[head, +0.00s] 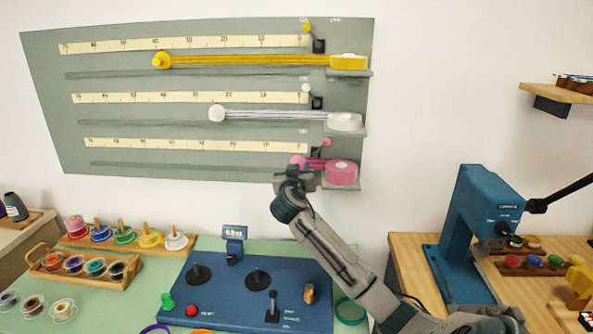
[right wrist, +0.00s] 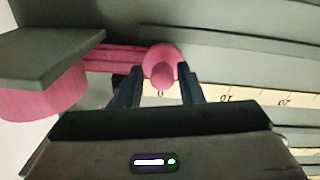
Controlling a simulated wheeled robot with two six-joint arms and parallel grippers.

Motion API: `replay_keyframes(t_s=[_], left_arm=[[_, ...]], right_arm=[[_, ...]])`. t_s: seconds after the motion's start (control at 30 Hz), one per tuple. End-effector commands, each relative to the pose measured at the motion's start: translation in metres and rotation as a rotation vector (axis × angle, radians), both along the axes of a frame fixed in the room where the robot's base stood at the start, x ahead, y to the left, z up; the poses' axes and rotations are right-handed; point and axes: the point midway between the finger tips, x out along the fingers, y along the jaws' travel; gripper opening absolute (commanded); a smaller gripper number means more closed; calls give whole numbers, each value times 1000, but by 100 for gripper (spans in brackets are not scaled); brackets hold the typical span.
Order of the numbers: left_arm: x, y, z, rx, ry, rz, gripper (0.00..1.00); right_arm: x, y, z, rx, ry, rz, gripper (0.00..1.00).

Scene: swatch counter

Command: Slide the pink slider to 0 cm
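The pink slider (head: 297,160) is a round knob on the lowest track of the grey-green wall panel. It sits at the right end of the lowest ruler (head: 200,145), close to its 0 end. A short pink ribbon joins it to the pink spool (head: 341,173) at its right. My right gripper (head: 293,174) is at the knob from below. In the right wrist view the pink knob (right wrist: 163,72) lies between the two fingers, with small gaps beside its stem, and a 0 mark shows just by it. My left gripper is not in view.
Above are a white slider (head: 217,113) and a yellow slider (head: 161,61) on their own tracks. The panel's lowest track (head: 180,166) is clear to the left. Below stand a blue control box (head: 230,300), several spools and a blue press (head: 475,230).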

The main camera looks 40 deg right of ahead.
Motion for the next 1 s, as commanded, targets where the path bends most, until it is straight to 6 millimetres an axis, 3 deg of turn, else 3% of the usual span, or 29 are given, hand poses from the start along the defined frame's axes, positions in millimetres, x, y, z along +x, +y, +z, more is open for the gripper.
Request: replay_keyframes(t_s=[0.2, 0.43, 0.8, 1.0], left_arm=[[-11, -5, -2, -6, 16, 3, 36], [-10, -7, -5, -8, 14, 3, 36], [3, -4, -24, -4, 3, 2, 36], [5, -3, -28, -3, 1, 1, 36]], right_arm=[[0, 0, 1, 0, -1, 2, 44], [-4, 7, -1, 0, -4, 4, 44], [-49, 60, -3, 1, -4, 4, 44], [-65, 79, -1, 3, -4, 2, 44]])
